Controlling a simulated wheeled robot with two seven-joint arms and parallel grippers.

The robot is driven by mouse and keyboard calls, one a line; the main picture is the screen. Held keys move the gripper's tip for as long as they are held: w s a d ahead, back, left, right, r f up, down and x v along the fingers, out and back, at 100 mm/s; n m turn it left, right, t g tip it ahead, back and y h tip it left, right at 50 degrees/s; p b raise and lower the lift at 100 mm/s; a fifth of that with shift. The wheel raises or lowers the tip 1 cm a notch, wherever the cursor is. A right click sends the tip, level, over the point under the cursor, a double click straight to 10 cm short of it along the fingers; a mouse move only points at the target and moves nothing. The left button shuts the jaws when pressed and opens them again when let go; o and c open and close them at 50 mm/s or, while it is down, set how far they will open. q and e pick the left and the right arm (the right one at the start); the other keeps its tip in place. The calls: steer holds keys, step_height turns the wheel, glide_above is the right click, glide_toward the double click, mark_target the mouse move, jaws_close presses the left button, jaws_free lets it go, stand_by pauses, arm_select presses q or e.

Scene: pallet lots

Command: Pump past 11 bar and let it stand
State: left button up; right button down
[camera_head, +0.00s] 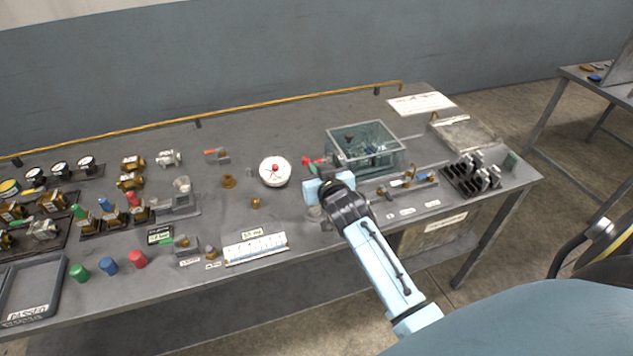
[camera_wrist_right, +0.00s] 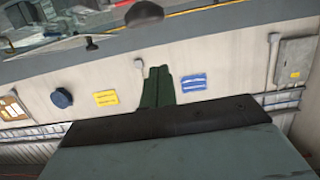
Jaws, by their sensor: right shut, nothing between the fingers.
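A white round gauge-like dial (camera_head: 275,171) with a red centre stands on the bench left of my right gripper; its reading is too small to make out. A clear-walled box (camera_head: 365,148) with dark fittings inside stands just behind the gripper. A small red part (camera_head: 313,161) shows between dial and box; I cannot tell if it is a pump handle. My right gripper (camera_head: 322,186) is over the bench, shut and empty. Its dark green fingers (camera_wrist_right: 157,88) are together in the right wrist view. Whether it touches anything is hidden. My left gripper is out of view.
Brass fittings (camera_head: 131,181), several gauges and coloured caps (camera_head: 108,265) crowd the left. A white scale strip (camera_head: 256,248) lies at the front edge. A rack of dark-and-silver parts (camera_head: 478,174) stands at right.

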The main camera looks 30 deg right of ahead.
steer(key=shift+s+f, duration=0.1)
steer(key=shift+f, duration=1.9)
step_height(320, 180, down, 4)
steer(key=b, duration=0.2)
steer(key=shift+r+b, duration=0.1)
steer(key=shift+b, duration=0.2)
steer(key=shift+s, duration=0.1)
step_height(320, 180, up, 5)
steer(key=p, duration=0.5)
steer(key=v, duration=0.9)
steer(key=shift+s+a+b, duration=0.15)
steer(key=shift+s+b, duration=0.2)
steer(key=shift+b, duration=0.1)
